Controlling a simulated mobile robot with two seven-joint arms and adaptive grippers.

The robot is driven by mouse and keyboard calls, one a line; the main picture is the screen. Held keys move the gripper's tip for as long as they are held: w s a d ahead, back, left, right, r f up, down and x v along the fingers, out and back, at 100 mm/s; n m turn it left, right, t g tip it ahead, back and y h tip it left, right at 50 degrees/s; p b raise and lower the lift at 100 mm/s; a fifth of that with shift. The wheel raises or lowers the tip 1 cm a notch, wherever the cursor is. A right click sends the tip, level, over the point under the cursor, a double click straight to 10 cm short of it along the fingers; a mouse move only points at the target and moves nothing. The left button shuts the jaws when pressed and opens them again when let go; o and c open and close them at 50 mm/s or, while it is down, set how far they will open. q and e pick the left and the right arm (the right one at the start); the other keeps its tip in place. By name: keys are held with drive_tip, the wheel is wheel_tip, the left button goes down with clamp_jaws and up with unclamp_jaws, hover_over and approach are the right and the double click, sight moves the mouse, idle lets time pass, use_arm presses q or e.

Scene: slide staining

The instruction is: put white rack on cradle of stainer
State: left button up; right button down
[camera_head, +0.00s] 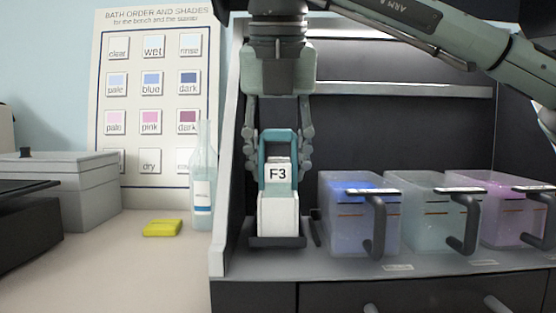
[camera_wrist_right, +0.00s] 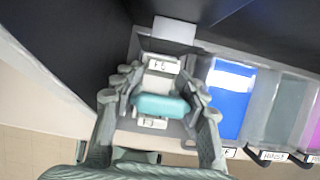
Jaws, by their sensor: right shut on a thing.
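The white rack (camera_head: 278,214) with an F3 label and a teal handle stands upright at the left end of the stainer (camera_head: 450,264). Its base is at a dark cradle (camera_head: 277,241), and it looks seated there or very close above; I cannot tell which. My right gripper (camera_head: 278,138) comes from above and is shut on the rack's teal handle. In the right wrist view the gripper (camera_wrist_right: 160,104) has its fingers on both sides of the teal handle (camera_wrist_right: 160,105). My left gripper is not in view.
Clear baths with blue (camera_head: 357,215), pale (camera_head: 430,220) and pink (camera_head: 512,210) liquid stand right of the rack, with dark handles in front. The stainer's left side wall (camera_head: 229,170) is close.

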drive_tip(key=c, duration=0.8)
unclamp_jaws()
drive_tip(key=shift+o, duration=0.2)
drive_tip(key=shift+r, duration=0.1)
drive_tip(key=v, duration=1.2)
